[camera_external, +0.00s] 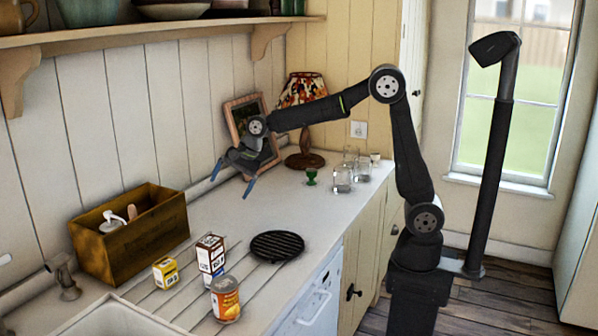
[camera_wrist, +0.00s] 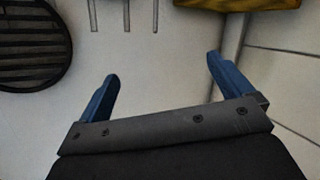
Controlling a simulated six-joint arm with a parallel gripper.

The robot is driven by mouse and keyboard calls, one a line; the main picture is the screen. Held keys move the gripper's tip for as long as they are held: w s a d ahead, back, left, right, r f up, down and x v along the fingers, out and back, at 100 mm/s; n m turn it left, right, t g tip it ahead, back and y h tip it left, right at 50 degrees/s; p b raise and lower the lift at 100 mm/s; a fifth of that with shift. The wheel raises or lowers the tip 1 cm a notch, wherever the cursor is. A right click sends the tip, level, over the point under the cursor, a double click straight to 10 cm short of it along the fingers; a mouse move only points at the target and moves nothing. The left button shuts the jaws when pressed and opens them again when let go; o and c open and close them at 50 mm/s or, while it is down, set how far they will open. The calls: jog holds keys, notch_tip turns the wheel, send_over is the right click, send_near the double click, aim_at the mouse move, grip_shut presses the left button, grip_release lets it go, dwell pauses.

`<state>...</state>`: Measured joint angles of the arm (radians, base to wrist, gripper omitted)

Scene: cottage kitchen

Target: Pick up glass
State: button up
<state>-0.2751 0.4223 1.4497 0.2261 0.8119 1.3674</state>
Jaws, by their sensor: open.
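Several clear glasses stand close together on the far right end of the counter in the external view. One glass (camera_external: 342,180) is at the front of the group, and another glass (camera_external: 363,172) is just right of it. A small green goblet (camera_external: 311,177) stands to their left. My gripper (camera_external: 233,179) is open and empty above the counter, well left of the glasses. In the wrist view my gripper (camera_wrist: 163,88) shows two blue fingers spread apart with bare counter between them. No glass shows in the wrist view.
A lamp (camera_external: 303,110) and picture frame (camera_external: 250,125) stand behind. A shelf (camera_external: 150,32) runs above. The counter between gripper and trivet is clear.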

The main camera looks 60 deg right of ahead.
jog(key=s+d+n+t+h, duration=0.15)
jog(key=d+t, duration=0.25)
jog(key=d, duration=1.3)
jog(key=n+g+h, duration=0.1)
jog(key=h, duration=1.3)
send_near(361, 160)
jog(key=shift+y, duration=0.35)
jog(key=shift+x, duration=3.15)
jog(key=shift+s+d+r, duration=0.1)
jog(key=shift+s+d, duration=0.05)
jog(key=shift+c, duration=0.3)
jog(key=c, duration=1.5)
